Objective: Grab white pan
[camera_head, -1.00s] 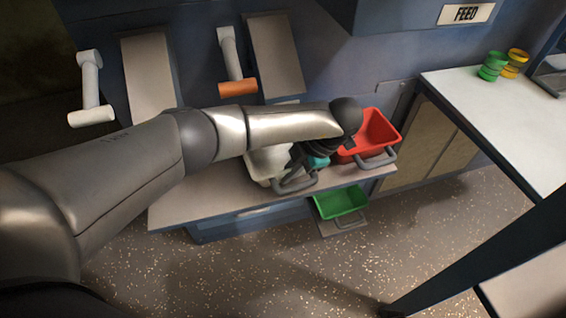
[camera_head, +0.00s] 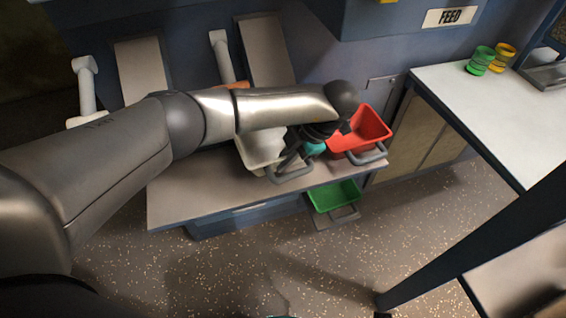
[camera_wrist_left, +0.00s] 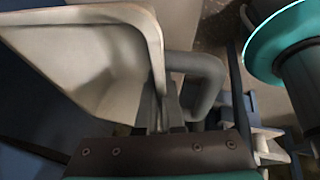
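The white pan (camera_head: 257,152) sits on the grey bench, left of the red pan, with its grey loop handle (camera_head: 291,176) toward the front. My left arm reaches over it from the left, and my left gripper (camera_head: 289,160) is down at the handle side. In the left wrist view the white pan (camera_wrist_left: 95,60) fills the upper left. Its handle (camera_wrist_left: 206,75) curves right of my left gripper's fingers (camera_wrist_left: 165,98), which look close together beside the pan's wall. Whether they grip the handle is not clear. My right gripper is out of view.
The red pan (camera_head: 368,128) stands close on the right. A green pan (camera_head: 335,194) sits lower in front. The grey bench (camera_head: 190,190) is clear at left. A white table (camera_head: 500,110) holds green (camera_head: 481,60) and yellow (camera_head: 502,55) containers. A dark post crosses the lower right.

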